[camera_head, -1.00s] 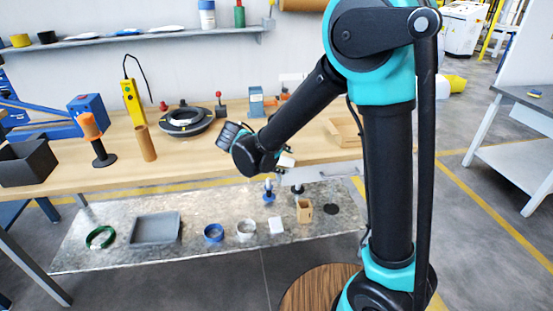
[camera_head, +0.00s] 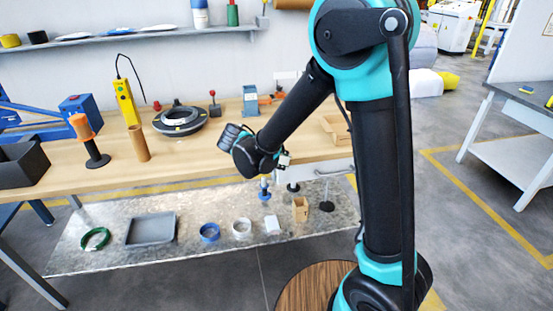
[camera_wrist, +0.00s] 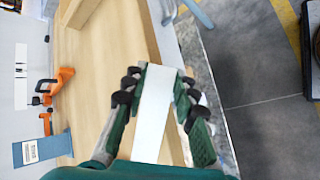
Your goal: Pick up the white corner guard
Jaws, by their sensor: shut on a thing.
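The white corner guard (camera_wrist: 153,112) shows in the wrist view as a long white strip between the two fingers. My gripper (camera_wrist: 155,85) is shut on it, with dark finger pads on either side. In the head view my gripper (camera_head: 283,158) is by the front edge of the wooden workbench, small and partly hidden by the wrist. The guard is hard to make out there.
The workbench (camera_head: 190,160) carries a black ring-shaped part (camera_head: 180,122), an orange-topped post (camera_head: 90,140) and a brown tube (camera_head: 139,143). On the low metal shelf (camera_head: 190,255) lie a grey tray (camera_head: 151,229), several rings, a white block (camera_head: 273,225) and a tan box (camera_head: 300,209).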

